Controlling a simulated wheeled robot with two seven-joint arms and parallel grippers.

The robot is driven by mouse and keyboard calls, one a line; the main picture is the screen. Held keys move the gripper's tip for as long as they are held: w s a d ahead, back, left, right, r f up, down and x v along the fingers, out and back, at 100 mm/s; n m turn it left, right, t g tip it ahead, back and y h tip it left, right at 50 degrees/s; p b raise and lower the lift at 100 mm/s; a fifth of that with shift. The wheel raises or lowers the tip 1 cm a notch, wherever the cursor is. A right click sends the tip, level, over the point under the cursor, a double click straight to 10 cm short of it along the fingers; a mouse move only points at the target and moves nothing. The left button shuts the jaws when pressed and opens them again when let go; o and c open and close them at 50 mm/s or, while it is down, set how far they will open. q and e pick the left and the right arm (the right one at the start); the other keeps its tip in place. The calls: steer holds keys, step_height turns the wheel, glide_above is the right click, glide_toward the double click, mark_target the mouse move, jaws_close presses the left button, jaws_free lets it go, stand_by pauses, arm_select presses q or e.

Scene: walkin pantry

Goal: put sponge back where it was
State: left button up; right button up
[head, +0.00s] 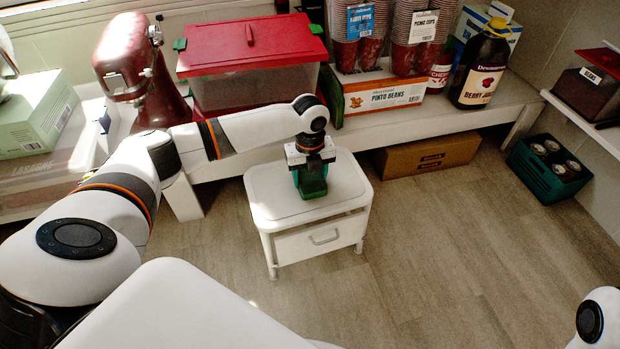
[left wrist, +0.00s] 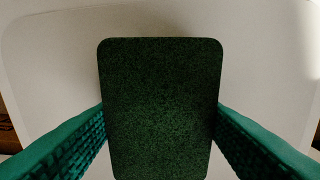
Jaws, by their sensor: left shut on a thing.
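The sponge (head: 312,187) is dark green and shows below my left gripper (head: 311,172) in the head view, at the top of a small white cabinet (head: 265,200). In the left wrist view the sponge (left wrist: 161,110) is a rounded green block between the two teal fingers of the left gripper (left wrist: 161,135). The fingers press on its left and right sides, and the gripper is shut on it. The white top lies right behind it; I cannot tell whether the sponge touches it. My right gripper is out of view; only a bit of my right arm shows at the lower right.
The cabinet has a drawer (head: 320,238) with a handle. Behind it a white shelf holds a red-lidded bin (head: 250,45), a red mixer (head: 135,65), a pinto beans box (head: 385,98) and a juice jug (head: 482,70). A cardboard box (head: 428,155) and green crate (head: 548,168) stand on the floor. Floor at right is clear.

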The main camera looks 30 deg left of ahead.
arm_select(q)
steer(key=o, duration=0.9)
steer(key=shift+o, duration=0.2)
